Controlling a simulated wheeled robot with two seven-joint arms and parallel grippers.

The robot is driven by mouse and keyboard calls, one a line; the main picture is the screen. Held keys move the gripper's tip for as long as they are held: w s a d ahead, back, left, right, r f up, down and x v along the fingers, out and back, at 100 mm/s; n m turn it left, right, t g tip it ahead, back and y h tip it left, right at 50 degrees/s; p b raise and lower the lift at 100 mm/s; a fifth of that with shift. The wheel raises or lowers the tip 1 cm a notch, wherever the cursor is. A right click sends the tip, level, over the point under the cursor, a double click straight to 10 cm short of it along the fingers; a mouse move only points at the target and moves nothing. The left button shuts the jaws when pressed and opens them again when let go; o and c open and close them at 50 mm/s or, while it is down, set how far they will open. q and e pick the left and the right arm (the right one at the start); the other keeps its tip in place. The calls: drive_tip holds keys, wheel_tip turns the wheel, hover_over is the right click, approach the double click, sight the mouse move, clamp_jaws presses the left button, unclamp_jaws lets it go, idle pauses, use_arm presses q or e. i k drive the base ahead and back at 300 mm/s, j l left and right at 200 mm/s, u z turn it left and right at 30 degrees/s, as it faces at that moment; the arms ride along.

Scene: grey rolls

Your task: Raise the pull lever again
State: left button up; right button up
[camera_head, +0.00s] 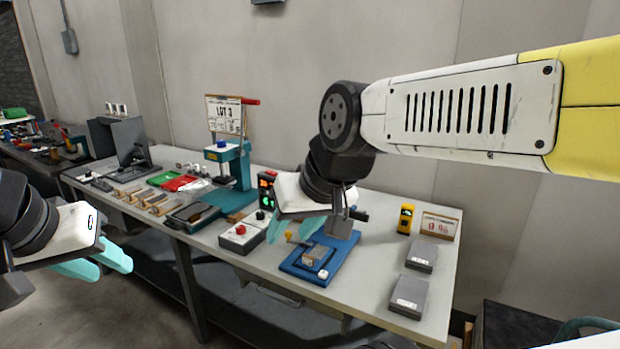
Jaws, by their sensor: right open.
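A blue fixture (295,268) lies on the bench, with a grey block (315,256) and a white knob on it. A small yellow handle (289,236) shows at its back left. A teal press (240,168) stands further back, with a red-gripped lever (250,101) sticking out near its top, roughly level. I cannot tell for sure which of these is the pull lever. My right gripper (289,237) is open, with the yellow handle showing between its teal fingers; contact cannot be told. My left gripper (112,272) is open and empty, left of the bench's front edge.
A control box (240,236) with a red button sits left of the fixture. Two grey blocks (420,258) and a yellow device (406,218) stand to the right. Trays and parts crowd the bench's left half.

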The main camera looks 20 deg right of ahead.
sight(359, 215)
drive_tip(key=z, duration=1)
